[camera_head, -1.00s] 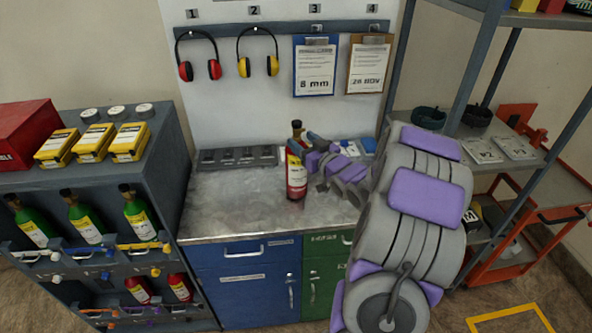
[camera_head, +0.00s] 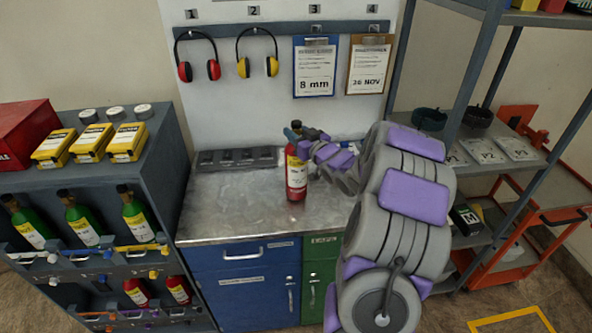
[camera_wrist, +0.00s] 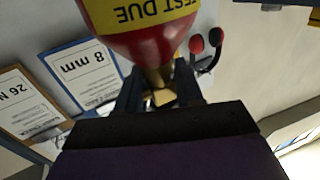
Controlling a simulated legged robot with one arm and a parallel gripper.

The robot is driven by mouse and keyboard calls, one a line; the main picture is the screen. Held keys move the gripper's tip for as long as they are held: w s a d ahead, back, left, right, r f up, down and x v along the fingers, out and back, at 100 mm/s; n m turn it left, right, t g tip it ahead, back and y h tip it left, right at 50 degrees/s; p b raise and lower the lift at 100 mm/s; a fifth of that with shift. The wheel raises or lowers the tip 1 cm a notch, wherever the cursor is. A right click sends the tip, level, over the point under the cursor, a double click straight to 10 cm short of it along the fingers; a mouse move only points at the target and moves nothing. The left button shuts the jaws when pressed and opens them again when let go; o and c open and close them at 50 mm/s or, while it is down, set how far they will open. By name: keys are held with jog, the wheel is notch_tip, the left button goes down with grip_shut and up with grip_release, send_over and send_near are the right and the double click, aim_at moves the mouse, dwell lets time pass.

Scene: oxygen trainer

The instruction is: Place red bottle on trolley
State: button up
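The red bottle (camera_head: 297,178) with a yellow label stands upright on the metal worktop (camera_head: 235,205). My gripper (camera_head: 299,135) is at the height of its neck, with one finger on each side. In the wrist view the bottle (camera_wrist: 150,45) fills the top middle, and its neck lies between the two dark fingers of my gripper (camera_wrist: 160,85). The fingers are apart, with what look like small gaps beside the neck. The trolley (camera_head: 550,215) is the orange one at the right, partly behind the shelf rack.
A grey rack (camera_head: 470,75) stands between worktop and trolley. A dark cabinet (camera_head: 165,160) with green and red bottles is at the left. Ear defenders (camera_head: 257,65) and clipboards (camera_head: 315,70) hang behind the worktop.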

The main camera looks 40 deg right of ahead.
jog(key=shift+f, duration=0.1)
grip_shut()
dwell(0.8)
